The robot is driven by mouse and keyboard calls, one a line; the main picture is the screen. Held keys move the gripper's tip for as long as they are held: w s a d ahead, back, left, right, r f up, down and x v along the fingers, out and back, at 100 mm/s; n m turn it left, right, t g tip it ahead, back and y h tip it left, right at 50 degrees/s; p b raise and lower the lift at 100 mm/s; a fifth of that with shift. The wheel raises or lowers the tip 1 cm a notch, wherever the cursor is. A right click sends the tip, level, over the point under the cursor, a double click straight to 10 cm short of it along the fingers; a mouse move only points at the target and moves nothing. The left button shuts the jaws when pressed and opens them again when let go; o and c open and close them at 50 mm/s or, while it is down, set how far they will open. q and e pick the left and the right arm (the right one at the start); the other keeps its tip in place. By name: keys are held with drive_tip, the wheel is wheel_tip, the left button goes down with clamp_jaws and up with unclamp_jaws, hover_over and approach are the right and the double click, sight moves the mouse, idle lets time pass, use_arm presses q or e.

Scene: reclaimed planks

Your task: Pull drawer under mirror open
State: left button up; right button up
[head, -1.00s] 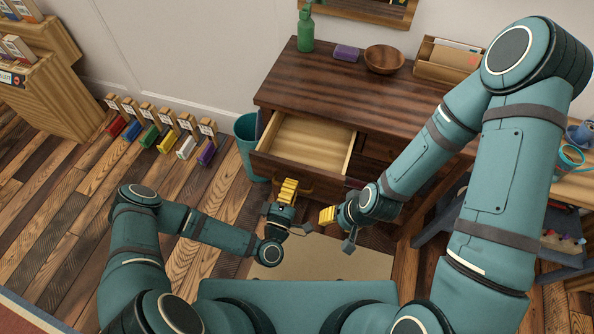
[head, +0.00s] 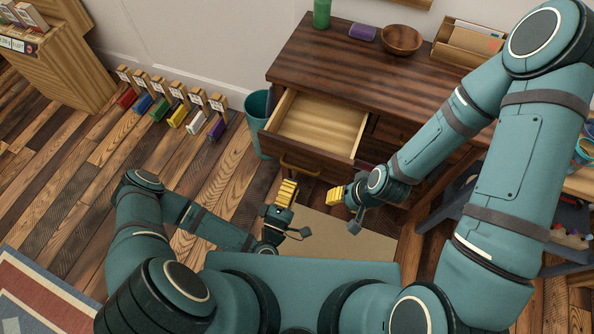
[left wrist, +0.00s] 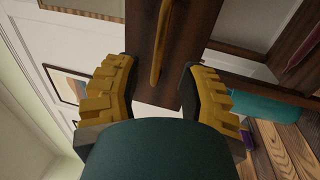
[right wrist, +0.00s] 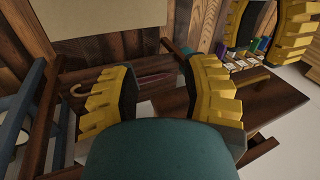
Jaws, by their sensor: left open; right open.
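The dark wooden dresser (head: 390,80) has its top left drawer (head: 318,125) pulled out, its pale inside empty. A brass handle (head: 300,168) is on the drawer front; it also shows in the left wrist view (left wrist: 160,45), ahead of the fingers. Only a bottom strip of the mirror frame (head: 408,3) shows above the dresser. My left gripper (head: 286,190) is open and empty, in front of and a little below the handle, apart from it. My right gripper (head: 338,195) is open and empty, to the right of the left one, in front of the dresser.
On the dresser top are a green bottle (head: 322,13), a purple box (head: 362,32), a wooden bowl (head: 401,40) and a wooden letter holder (head: 465,45). A teal bin (head: 258,115) stands left of the dresser.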

use_arm(q)
drive_tip(key=v, duration=0.6)
drive_tip(key=shift+w, duration=0.15)
idle(0.3)
drive_tip(key=w+f+m+g+h, duration=0.2)
drive_tip(key=w+f+m+g, duration=0.2)
drive_tip(key=m+g, duration=0.7)
drive_tip(key=s+a+r+m+g+y, duration=0.1)
drive_tip(key=s+a+r+g+y, duration=0.2)
drive_tip(key=r+g, duration=0.3)
drive_tip(key=shift+a+r+m+g+y, duration=0.3)
drive_tip(key=shift+a+r+m+y, duration=0.15)
drive_tip(key=shift+r+y, duration=0.2)
